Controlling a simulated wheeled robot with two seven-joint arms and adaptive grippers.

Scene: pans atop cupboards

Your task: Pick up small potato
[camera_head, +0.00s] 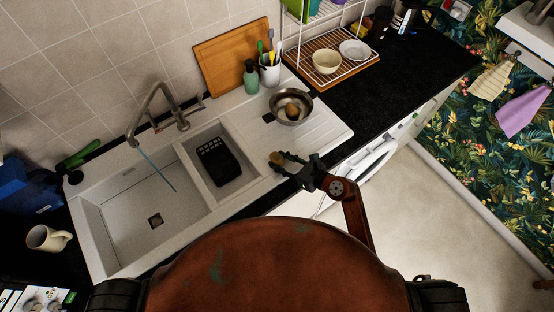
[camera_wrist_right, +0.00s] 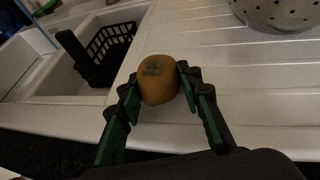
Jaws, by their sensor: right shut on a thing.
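A small brown potato (camera_wrist_right: 158,80) is between the fingers of my right gripper (camera_wrist_right: 158,88) in the right wrist view. The fingers touch it on both sides, shut on it, over the white drainboard. In the head view the right gripper (camera_head: 284,168) is at the front edge of the drainboard, with the potato (camera_head: 277,158) at its tips. Whether the potato still touches the drainboard I cannot tell. Another brown, potato-like item (camera_head: 291,109) sits in a metal colander (camera_head: 275,102) farther back. My left gripper is not in view.
A white sink (camera_head: 125,225) with a black basket (camera_head: 220,162) in its small basin lies left of the gripper. A green bottle (camera_head: 251,78), a utensil cup (camera_head: 269,70) and a dish rack (camera_head: 340,68) stand behind. The drainboard (camera_head: 325,130) right of the colander is clear.

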